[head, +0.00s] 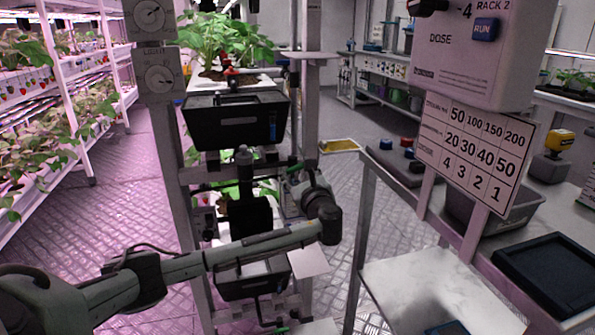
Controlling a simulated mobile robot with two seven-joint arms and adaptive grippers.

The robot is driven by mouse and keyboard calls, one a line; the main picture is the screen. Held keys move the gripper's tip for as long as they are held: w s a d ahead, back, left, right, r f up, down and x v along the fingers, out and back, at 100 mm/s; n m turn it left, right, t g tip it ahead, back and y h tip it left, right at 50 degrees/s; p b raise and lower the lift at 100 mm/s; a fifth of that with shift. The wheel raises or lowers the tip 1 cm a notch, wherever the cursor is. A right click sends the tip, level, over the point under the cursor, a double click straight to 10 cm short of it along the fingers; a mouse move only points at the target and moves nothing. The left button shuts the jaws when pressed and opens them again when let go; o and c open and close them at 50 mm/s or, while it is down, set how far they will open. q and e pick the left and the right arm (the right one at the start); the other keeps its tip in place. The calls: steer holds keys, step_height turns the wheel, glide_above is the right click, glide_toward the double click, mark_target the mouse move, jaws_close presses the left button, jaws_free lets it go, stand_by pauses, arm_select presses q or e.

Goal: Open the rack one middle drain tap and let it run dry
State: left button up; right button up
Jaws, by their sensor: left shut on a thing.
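My left arm comes in from the lower left and bends back at its wrist beside the rack. My left gripper (295,178) is small and partly hidden by my wrist. It is shut at the green tap handle (294,168), to the right of and below a black trough (237,117) with leafy plants. Another black trough (238,282) sits lower on the same rack, with a green handle (281,330) beneath it. The tap's spout and any water flow cannot be made out. The handle's exact angle is hidden. My right gripper is out of view.
Two dials (160,78) are fixed on the rack's left post. On the right stand a RACK 2 dose unit (470,60), a number board (475,150) and a bench with a black tray (550,275). Planted shelves (75,100) line the left. The patterned floor between is clear.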

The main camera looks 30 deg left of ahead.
arm_select(q)
steer(key=shift+f+n, duration=0.15)
steer(key=shift+n, duration=0.85)
steer(key=n+b, duration=0.1)
steer(key=n, duration=0.2)
steer(key=shift+s+f+n, duration=0.1)
steer(key=shift+f+n, duration=0.05)
steer(key=shift+n, duration=0.25)
steer(key=shift+n+b, duration=0.4)
steer(key=shift+b, duration=0.05)
steer(key=n+b, duration=0.3)
steer(key=n, duration=0.3)
steer(key=shift+f+b, duration=0.1)
steer(key=shift+b, duration=0.2)
steer(key=shift+n+b, duration=0.4)
steer(key=shift+n, duration=0.5)
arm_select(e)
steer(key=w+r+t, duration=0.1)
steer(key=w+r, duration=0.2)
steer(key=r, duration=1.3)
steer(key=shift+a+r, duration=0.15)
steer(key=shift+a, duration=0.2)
arm_select(q)
steer(key=o, duration=1.2)
steer(key=shift+r, duration=0.2)
steer(key=shift+c, duration=0.2)
